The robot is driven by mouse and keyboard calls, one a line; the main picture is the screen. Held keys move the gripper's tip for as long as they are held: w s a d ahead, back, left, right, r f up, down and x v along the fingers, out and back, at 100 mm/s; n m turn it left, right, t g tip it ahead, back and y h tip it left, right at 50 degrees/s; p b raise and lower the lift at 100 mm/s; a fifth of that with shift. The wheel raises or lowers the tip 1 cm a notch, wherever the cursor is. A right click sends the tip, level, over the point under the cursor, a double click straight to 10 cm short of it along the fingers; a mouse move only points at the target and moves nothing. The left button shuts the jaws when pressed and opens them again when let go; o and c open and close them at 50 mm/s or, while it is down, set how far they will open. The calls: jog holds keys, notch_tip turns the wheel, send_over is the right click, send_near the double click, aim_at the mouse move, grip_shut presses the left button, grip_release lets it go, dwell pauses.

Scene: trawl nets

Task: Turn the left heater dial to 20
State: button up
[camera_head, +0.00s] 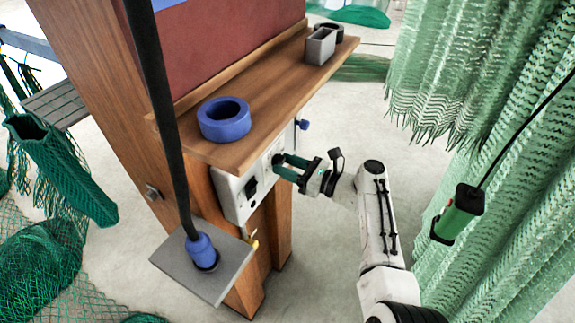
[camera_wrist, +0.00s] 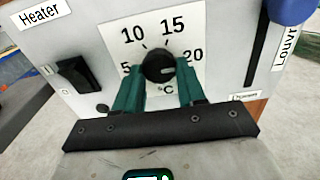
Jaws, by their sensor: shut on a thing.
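The black heater dial (camera_wrist: 157,66) sits on a white scale plate (camera_wrist: 112,35) marked 5, 10, 15, 20 and °C in the wrist view. A small pale mark on the dial appears to face right, towards the 20 side; its exact reading is hard to tell. My gripper (camera_wrist: 158,82) is shut on the dial, with a green finger on each side. In the head view, my gripper (camera_head: 280,166) reaches from the right to the white control panel (camera_head: 236,197) under the wooden shelf, and the dial is hidden there.
A black rocker switch (camera_wrist: 78,76) and a "Heater" label are left of the dial. A blue-knobbed lever (camera_wrist: 290,10) is to the right. A blue ring (camera_head: 224,119) rests on the shelf (camera_head: 262,102) above. A green net (camera_head: 500,190) hangs at right.

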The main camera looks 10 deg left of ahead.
jog(key=shift+d+f, duration=0.1)
jog(key=shift+f, duration=0.05)
jog(key=o, duration=1)
jog(key=shift+o, duration=0.2)
jog(key=v, duration=1)
jog(key=shift+d+b, duration=0.35)
jog(key=shift+b, duration=0.1)
jog(key=shift+s, duration=0.15)
